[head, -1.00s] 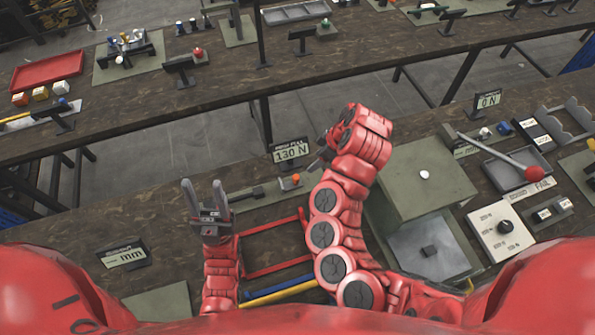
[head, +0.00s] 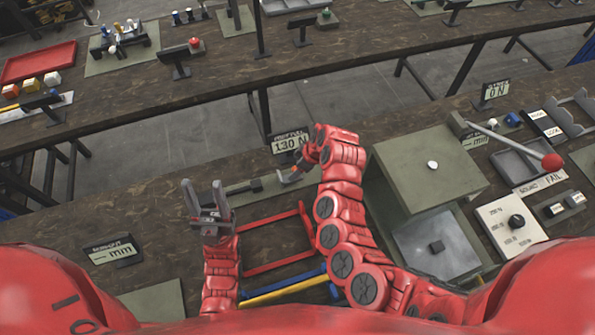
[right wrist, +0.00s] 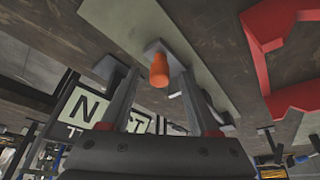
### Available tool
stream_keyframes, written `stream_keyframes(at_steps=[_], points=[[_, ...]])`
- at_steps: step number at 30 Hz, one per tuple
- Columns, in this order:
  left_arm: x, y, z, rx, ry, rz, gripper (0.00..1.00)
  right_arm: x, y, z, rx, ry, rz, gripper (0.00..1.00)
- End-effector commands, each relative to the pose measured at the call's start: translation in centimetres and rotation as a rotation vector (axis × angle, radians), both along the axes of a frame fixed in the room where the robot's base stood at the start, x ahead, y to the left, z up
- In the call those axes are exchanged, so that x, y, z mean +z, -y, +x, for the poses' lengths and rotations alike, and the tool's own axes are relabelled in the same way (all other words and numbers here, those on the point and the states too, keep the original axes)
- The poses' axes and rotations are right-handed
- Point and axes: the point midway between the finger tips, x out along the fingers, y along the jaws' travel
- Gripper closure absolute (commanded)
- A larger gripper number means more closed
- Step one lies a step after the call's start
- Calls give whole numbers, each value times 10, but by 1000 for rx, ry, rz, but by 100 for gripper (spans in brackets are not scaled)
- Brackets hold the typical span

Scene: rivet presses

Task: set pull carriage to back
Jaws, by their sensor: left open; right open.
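The pull tester is a narrow grey-green plate (head: 232,189) on the near bench, with a small dark block (head: 256,186) on it. An orange knob (right wrist: 159,70) on a grey block shows in the right wrist view; in the head view it is mostly hidden beside my right gripper. My right gripper (right wrist: 156,76) is open, its fingers on either side of the knob in the picture; I cannot tell whether they touch it. In the head view it (head: 297,171) is at the plate's right end. My left gripper (head: 206,190) is open and empty, left of the plate.
A display reading 130 N (head: 289,142) stands just behind the plate. A red frame (head: 307,229) lies in front of it. A green press box (head: 430,165) and a lever with a red ball (head: 552,161) are to the right.

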Motion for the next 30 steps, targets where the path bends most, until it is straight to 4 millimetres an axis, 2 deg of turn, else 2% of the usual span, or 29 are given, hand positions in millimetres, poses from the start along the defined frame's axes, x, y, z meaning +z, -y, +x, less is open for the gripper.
stream_keyframes(at_steps=[9, 11, 18, 20, 30], points=[[-2, 0, 0, 0, 0, 0, 50, -2, -1, 1, -1, 0, 0, 38], [-2, 0, 0, 0, 0, 0, 50, -2, -1, 1, 0, 1, 0, 47], [-2, 0, 0, 0, 0, 0, 50, -2, -1, 1, 0, 1, 0, 90], [-2, 0, 0, 0, 0, 0, 50, -2, -1, 1, 0, 1, 0, 100], [-2, 0, 0, 0, 0, 0, 50, -2, -1, 1, 0, 1, 0, 100]])
